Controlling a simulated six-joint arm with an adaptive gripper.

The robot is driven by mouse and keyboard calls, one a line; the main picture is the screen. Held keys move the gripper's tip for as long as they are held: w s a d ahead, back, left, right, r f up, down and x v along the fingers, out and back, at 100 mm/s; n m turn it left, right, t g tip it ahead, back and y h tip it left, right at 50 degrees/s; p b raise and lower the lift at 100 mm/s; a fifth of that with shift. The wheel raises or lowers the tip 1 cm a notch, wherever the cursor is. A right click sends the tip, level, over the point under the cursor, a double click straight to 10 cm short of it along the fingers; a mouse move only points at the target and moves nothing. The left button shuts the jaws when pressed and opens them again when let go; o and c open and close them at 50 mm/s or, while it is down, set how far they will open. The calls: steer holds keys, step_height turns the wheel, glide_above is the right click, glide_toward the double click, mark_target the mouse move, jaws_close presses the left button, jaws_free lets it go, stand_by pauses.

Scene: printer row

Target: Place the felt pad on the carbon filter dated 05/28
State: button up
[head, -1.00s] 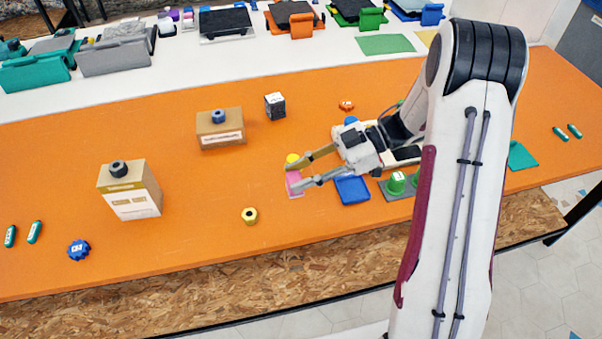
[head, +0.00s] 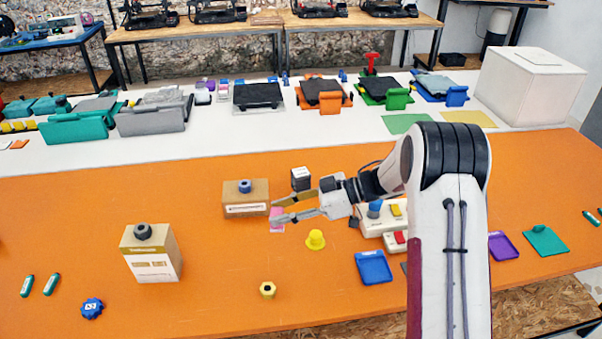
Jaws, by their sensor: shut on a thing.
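My gripper (head: 271,210) is shut on a small pink piece (head: 277,226), which appears to be the felt pad. The fingers partly hide it, and I cannot tell its height above the orange table. It is just right of a low brown box (head: 232,198) with a blue ring on top and a white label. A small black cube (head: 301,180) with a white top stands behind the gripper. A taller brown box (head: 150,253) with a dark ring and white label stands at left. No date is legible, so I cannot tell which thing is the filter dated 05/28.
A yellow knob (head: 315,240) stands right of the pink piece. A yellow nut (head: 267,289) and blue tray (head: 375,268) are nearer the front. A control box (head: 370,225) with buttons is partly behind my arm. The orange table between the brown boxes is clear.

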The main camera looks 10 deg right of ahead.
steer(key=w+r+m+t+h, duration=0.1)
steer(key=w+r+m+t, duration=0.15)
steer(key=w, duration=0.55)
steer(key=w+r+m+t+h, duration=0.1)
steer(key=w+r+m+t, duration=0.15)
steer(key=w, duration=0.55)
steer(key=r+m+t+h, duration=0.2)
steer(key=m+t+h, duration=0.3)
steer(key=m+h, duration=0.15)
glide_above(303, 174)
steer(key=shift+f, duration=0.15)
steer(key=shift+s, duration=0.1)
steer(key=shift+f, duration=3.15)
steer(key=shift+f, duration=1.85)
steer(key=shift+f, duration=0.15)
